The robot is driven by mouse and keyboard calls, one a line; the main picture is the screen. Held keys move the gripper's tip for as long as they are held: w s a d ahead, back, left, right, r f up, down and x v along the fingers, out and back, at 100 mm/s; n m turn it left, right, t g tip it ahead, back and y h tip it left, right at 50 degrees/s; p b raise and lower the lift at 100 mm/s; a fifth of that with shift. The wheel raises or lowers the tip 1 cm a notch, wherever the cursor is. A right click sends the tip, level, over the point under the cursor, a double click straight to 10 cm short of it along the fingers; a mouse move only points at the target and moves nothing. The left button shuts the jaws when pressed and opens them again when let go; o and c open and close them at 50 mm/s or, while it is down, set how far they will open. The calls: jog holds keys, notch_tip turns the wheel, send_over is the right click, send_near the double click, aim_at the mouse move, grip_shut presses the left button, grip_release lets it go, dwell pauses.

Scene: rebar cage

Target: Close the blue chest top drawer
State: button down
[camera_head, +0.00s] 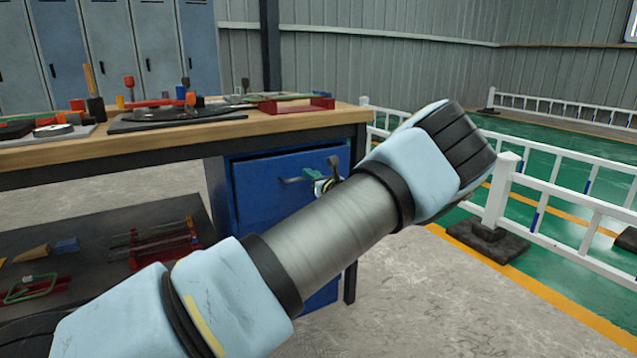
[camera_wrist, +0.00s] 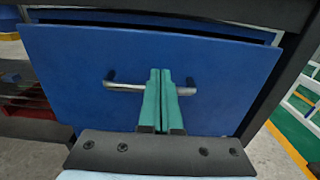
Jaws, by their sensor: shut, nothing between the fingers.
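The blue chest (camera_head: 218,195) stands under the right end of the wooden workbench. Its top drawer (camera_head: 262,200) has a blue front with a bar handle (camera_head: 295,179). In the wrist view the drawer front (camera_wrist: 225,70) fills most of the picture, with a dark gap along its top edge, so it stands somewhat out. My gripper (camera_wrist: 164,76) is shut, its two green fingers together in front of the middle of the handle (camera_wrist: 122,87). I cannot tell whether the fingertips touch the drawer. In the head view my arm hides the lower part of the chest and most of the gripper.
The workbench (camera_head: 160,143) carries several tools and a red holder (camera_head: 297,105). A lower shelf (camera_head: 100,215) at the left holds more items. A white railing (camera_head: 560,194) stands at the right. The grey floor (camera_head: 430,300) right of the chest is clear.

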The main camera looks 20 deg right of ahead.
aim_at(301, 166)
jog(key=shift+w+a, duration=0.2)
jog(key=shift+w, duration=0.95)
jog(key=w, duration=0.4)
jog(key=shift+w+a, duration=0.3)
jog(key=shift+w, duration=0.05)
jog(key=shift+w+r, duration=0.2)
jog(key=shift+r, duration=0.1)
